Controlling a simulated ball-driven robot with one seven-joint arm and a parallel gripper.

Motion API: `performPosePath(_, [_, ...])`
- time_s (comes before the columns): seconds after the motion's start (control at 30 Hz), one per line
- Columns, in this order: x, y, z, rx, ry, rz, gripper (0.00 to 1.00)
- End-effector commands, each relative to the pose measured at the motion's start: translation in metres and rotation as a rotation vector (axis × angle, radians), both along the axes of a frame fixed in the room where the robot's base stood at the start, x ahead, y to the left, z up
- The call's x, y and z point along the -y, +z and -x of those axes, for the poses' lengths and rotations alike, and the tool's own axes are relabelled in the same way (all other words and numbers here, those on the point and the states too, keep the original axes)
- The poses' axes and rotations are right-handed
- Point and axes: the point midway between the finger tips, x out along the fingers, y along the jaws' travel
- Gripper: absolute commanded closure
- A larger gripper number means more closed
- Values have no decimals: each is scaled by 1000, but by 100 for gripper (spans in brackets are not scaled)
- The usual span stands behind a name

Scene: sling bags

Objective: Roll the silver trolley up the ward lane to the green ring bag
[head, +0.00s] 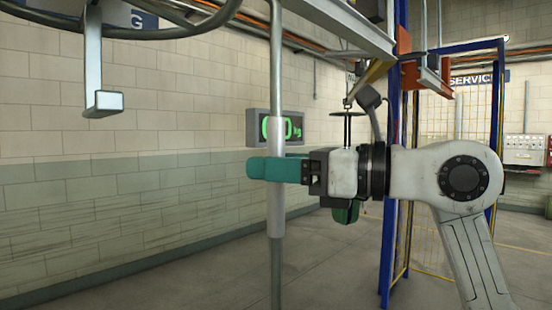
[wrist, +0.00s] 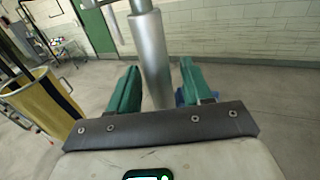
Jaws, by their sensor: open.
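A silver upright pole with a thicker sleeve (head: 275,205) stands in front of my gripper (head: 262,168). I cannot tell whether it belongs to the silver trolley. In the wrist view the pole (wrist: 152,60) stands between the teal fingers of my gripper (wrist: 158,84), which are apart on either side of it. The gripper is open and not closed on the pole. A dark green piece (head: 346,213) shows just under my wrist, below a hook and black disc (head: 347,114); the middle is hidden, so I cannot tell whether it is the green ring bag.
A curved metal rail (head: 160,30) and a hanging silver bracket (head: 103,103) are at upper left. A kg display (head: 281,128) is on the block wall. A blue post (head: 390,235) and yellow mesh (head: 435,205) stand at right. Floor at lower left is clear.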

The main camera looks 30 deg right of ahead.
Motion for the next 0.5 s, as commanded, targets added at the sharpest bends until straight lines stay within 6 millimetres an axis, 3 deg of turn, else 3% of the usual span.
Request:
performPosePath(0.3, [-1,-1,-2,0,0,0,52])
performPosePath(0.5, [-1,0,-2,-1,0,-1,71])
